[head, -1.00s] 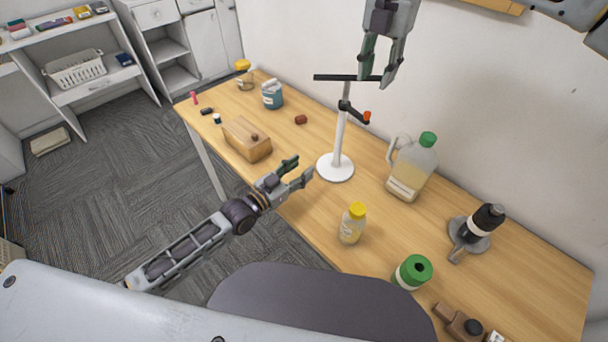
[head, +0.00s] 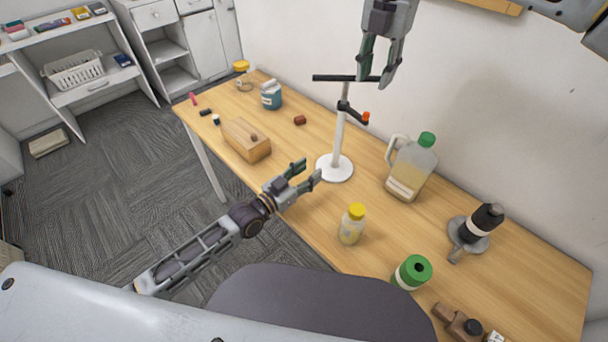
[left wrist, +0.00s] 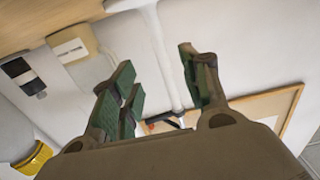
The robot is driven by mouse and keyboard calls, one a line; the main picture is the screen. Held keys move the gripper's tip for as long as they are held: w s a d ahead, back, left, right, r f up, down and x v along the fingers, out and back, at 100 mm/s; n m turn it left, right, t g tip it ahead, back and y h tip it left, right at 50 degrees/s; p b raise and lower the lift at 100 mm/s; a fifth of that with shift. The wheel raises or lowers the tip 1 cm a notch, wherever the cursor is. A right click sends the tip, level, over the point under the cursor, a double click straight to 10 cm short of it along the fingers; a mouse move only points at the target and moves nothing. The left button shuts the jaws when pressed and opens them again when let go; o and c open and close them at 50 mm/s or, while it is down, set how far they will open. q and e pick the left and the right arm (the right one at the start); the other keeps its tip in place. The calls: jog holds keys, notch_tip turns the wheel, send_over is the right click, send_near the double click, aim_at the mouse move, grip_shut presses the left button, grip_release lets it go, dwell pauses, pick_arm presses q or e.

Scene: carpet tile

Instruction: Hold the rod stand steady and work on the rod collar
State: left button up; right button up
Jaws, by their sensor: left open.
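The rod stand (head: 335,168) stands upright on the table, with a round white base, a white pole and a black crossbar on top. The dark rod collar (head: 345,105) sits partway up the pole, with a short arm ending in an orange-red knob (head: 366,117). In the left wrist view the pole lies beyond the finger gap. My right gripper (head: 375,79) points down at the crossbar's right end, fingers apart; contact is unclear.
A jug with a green cap (head: 412,167) stands right of the stand. A yellow-capped bottle (head: 351,224) and a green-topped container (head: 411,272) stand nearer me. A wooden box (head: 246,140) lies to the left. The table around the base is clear.

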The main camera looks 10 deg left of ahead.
aim_at(334, 152)
pick_arm(q)
jog(key=shift+x, duration=6.1)
jog(key=shift+c, duration=0.4)
grip_shut()
